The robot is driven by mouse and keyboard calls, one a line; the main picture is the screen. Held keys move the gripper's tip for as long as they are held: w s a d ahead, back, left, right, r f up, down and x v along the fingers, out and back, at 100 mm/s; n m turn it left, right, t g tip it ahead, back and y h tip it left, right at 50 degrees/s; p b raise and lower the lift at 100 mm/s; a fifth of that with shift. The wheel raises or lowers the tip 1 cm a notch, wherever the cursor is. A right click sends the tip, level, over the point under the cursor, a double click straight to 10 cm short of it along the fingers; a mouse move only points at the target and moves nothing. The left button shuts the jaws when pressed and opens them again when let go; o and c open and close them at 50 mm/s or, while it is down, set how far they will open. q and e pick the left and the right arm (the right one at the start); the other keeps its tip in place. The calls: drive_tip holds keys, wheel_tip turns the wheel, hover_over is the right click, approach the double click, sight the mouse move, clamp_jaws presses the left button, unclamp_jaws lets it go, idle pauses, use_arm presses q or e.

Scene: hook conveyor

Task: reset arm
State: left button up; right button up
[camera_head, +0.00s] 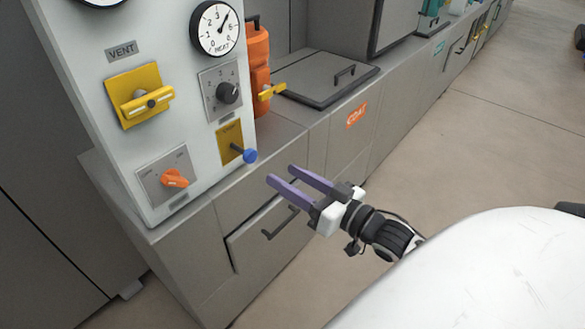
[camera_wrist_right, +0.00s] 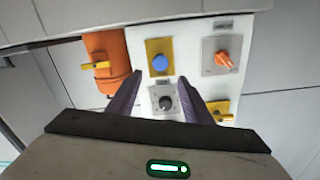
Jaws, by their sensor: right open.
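My right gripper (camera_head: 300,181) reaches in from the right, in front of the cabinet and the upright control panel (camera_head: 185,50). Its two purple fingers are apart with nothing between them. They point toward the panel and touch nothing that I can see. In the right wrist view the open fingers (camera_wrist_right: 165,100) frame a black knob (camera_wrist_right: 166,102), with the blue-tipped lever (camera_wrist_right: 160,63) beyond it. My left gripper is not in view.
The panel carries a yellow vent handle (camera_head: 140,97), an orange knob (camera_head: 175,178) and a heat gauge (camera_head: 215,28). An orange cylinder (camera_head: 257,60) with a yellow valve handle stands beside it. A drawer handle (camera_head: 281,222) juts out below my gripper. Open floor (camera_head: 475,130) lies at right.

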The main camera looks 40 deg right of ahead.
drive_tip(key=shift+s, duration=0.3)
idle(0.4)
drive_tip(key=s+a+f+n+g, duration=0.1)
drive_tip(key=s+a+f+g, duration=0.2)
drive_tip(key=s+a+f, duration=0.2)
drive_tip(key=s+a+f+n+g, duration=0.1)
drive_tip(key=s+a+f+g, duration=0.2)
drive_tip(key=f, duration=0.9)
drive_tip(key=s+a+f+n+g, duration=0.1)
drive_tip(key=s+a+f+g, duration=0.2)
drive_tip(key=s+a+f, duration=0.5)
drive_tip(key=shift+a+f, duration=0.2)
drive_tip(key=shift+f, duration=0.45)
